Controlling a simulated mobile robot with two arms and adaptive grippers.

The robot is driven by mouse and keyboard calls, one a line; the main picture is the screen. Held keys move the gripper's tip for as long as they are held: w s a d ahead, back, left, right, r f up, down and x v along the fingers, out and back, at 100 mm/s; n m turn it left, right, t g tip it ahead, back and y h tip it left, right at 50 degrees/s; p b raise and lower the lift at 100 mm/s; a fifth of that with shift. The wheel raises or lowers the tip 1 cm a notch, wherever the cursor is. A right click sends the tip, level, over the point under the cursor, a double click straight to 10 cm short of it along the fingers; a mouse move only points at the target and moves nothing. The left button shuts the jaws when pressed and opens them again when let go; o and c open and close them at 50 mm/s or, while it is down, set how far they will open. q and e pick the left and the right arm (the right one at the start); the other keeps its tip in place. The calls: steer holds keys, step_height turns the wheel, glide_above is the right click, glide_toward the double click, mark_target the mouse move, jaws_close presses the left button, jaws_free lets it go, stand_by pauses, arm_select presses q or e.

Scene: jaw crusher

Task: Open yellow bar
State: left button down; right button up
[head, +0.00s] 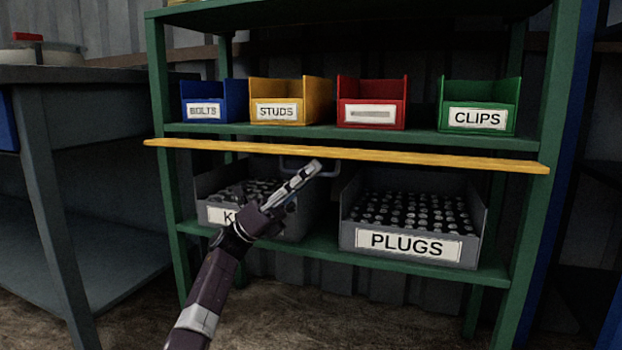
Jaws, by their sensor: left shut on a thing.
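The yellow bar (400,156) runs across the front of the green shelf rack, just below the middle shelf, from the left post to the right post. A thin grey-blue handle (332,174) shows under the middle of the bar. My left gripper (317,168) reaches up from below, with its fingertips at this handle just beneath the bar. It is shut on the handle, and its fingers hide part of it. My right gripper is not in view.
Blue, yellow, red and green bins (478,118) stand on the shelf above the bar. Below it, a grey PLUGS bin (412,244) and another grey bin (215,214), partly hidden by my arm, hold dark parts. A grey table (75,74) stands at left.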

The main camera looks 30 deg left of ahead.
arm_select(q)
steer(key=c, duration=2)
jaws_free()
steer(key=shift+c, duration=0.2)
steer(key=v, duration=1.2)
steer(key=shift+s, duration=0.1)
